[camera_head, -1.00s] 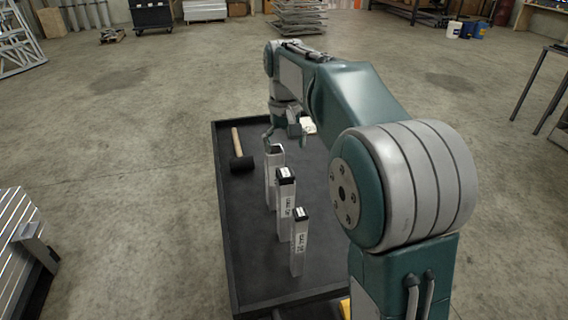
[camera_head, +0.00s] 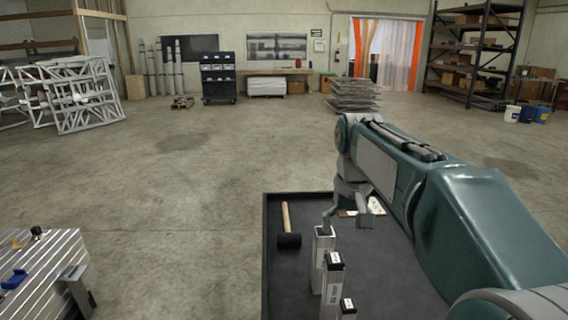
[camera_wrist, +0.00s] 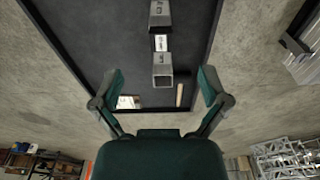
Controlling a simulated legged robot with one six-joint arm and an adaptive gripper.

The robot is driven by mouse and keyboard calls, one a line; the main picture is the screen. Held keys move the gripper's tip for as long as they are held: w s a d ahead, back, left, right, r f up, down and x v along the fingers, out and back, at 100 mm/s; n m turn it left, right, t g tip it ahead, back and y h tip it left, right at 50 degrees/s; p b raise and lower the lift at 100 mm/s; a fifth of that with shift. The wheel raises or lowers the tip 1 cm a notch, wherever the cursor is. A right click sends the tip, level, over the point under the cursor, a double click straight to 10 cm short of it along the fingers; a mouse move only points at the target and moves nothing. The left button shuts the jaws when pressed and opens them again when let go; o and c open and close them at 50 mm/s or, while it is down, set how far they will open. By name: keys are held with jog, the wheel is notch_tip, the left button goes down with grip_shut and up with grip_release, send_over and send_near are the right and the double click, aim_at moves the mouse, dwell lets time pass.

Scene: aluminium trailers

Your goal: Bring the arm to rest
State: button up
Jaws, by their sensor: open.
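My arm (camera_head: 440,190) reaches forward over a black-topped table, whose rim (camera_head: 265,255) shows in the head view. The nearest is cut off by the frame's bottom.
A mallet (camera_head: 287,222) lies left of the posts, and a pale item (camera_head: 376,206) lies behind the gripper. A slatted aluminium bench (camera_head: 40,275) stands at left. Open concrete floor (camera_head: 190,180) surrounds the table. Shelving (camera_head: 470,50) and stacked frames (camera_head: 353,95) stand far back.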

jog(key=s+f+t, duration=0.2)
jog(key=s+f, duration=0.2)
jog(key=s, duration=0.7)
jog(key=s+f+t, duration=0.2)
jog(key=s+f, duration=0.2)
jog(key=s, duration=0.7)
jog(key=shift+f+t, duration=0.3)
